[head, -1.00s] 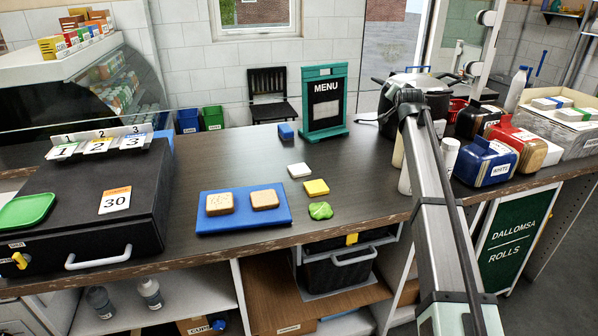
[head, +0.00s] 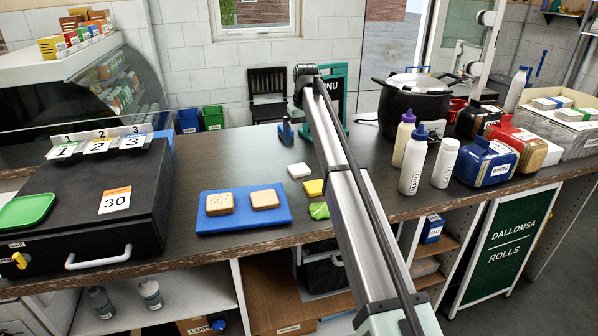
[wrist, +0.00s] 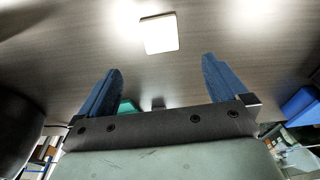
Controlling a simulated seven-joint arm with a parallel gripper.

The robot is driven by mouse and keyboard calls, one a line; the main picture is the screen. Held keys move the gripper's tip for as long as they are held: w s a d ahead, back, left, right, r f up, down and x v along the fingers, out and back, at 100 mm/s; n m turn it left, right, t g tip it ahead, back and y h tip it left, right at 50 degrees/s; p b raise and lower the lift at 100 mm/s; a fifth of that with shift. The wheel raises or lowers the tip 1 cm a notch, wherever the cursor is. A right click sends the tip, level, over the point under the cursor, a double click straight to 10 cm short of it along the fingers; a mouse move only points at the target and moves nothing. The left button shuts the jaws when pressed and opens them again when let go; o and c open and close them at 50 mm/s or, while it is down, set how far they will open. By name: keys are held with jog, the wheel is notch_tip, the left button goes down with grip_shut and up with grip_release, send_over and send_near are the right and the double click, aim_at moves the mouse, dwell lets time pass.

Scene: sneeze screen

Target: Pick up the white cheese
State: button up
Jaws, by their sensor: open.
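The white cheese (head: 299,170) is a flat pale square lying on the dark counter, right of the blue board. In the wrist view the white cheese (wrist: 160,33) lies beyond the fingertips, roughly centred between them. My gripper (wrist: 162,66) is open, with its two blue fingers apart and nothing between them. It is above the counter, on the menu-sign side of the cheese, and not touching it. In the head view my arm largely hides the gripper.
A yellow slice (head: 313,187) and green lettuce (head: 319,210) lie in front of the cheese, partly behind my arm. Bread slices sit on the blue board (head: 243,222). The menu sign (head: 341,75) and black pot (head: 412,107) stand behind. Bottles (head: 413,160) stand at right.

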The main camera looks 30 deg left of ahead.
aim_at(299, 169)
jog(key=f, duration=0.4)
jog(key=w+a+f, duration=0.1)
jog(key=f, duration=0.8)
jog(key=shift+w+a+f, duration=0.2)
jog(key=shift+w+a, duration=0.05)
jog(key=shift+a, duration=0.15)
jog(key=c, duration=1.1)
jog(key=shift+r, duration=0.1)
